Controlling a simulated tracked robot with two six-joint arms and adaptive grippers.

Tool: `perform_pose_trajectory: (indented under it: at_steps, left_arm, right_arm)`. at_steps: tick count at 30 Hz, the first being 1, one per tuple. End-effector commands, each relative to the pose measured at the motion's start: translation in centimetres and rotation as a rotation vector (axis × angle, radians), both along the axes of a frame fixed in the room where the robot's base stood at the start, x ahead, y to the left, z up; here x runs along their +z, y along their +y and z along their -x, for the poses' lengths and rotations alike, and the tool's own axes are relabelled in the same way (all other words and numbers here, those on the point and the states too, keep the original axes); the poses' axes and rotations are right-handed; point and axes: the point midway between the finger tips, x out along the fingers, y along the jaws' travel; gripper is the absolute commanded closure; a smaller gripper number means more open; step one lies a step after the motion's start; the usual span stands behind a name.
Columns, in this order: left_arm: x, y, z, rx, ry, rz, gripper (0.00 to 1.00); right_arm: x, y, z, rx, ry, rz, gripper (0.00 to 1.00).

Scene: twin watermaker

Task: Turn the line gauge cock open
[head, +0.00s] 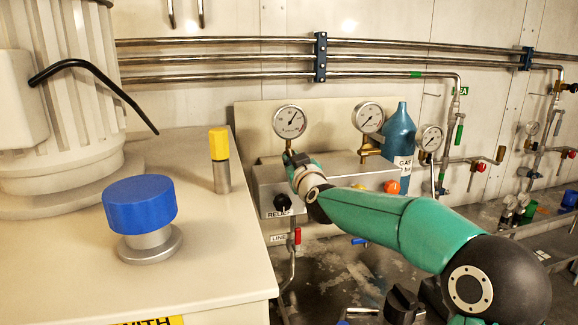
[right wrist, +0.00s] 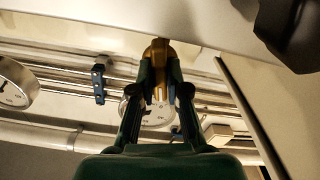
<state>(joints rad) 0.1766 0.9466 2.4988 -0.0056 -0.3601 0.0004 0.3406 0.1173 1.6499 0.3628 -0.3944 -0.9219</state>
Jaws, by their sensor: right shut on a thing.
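A round white-faced gauge (head: 290,122) stands on the left end of the grey box. My right gripper (head: 290,158) is just below it, at the gauge's foot, mostly hidden by its own wrist in the head view. In the right wrist view, my right gripper's fingers (right wrist: 160,85) are shut on a brass fitting (right wrist: 160,52), which I take to be the gauge cock. The same gauge shows behind the fingers (right wrist: 152,112). The cock's handle angle cannot be told. My left gripper is not in view.
The box carries a black RELIEF knob (head: 282,202) and an orange knob (head: 392,186). A second gauge (head: 368,117) and a blue bottle (head: 401,130) stand to the right. A red-handled valve (head: 298,236) is below. The white cabinet (head: 215,265) fills the left.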

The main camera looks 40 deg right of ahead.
Motion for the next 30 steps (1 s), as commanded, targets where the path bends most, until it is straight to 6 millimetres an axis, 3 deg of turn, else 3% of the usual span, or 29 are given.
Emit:
perform_pose_trajectory:
  at_steps: [1, 12, 29, 30]
  left_arm:
    - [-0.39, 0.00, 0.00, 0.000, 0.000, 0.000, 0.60]
    - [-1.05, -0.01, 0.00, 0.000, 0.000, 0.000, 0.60]
    - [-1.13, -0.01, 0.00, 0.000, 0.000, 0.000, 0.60]
    - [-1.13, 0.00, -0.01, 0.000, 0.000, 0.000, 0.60]
  right_arm:
    - [-1.02, 0.09, -0.16, 0.004, -0.003, -0.041, 1.00]
    - [-1.14, 0.20, -0.25, 0.007, -0.092, -0.213, 1.00]
    - [-1.12, 0.27, -0.31, 0.008, -0.110, -0.249, 1.00]
    - [-1.12, 0.27, -0.31, 0.008, -0.110, -0.248, 0.84]
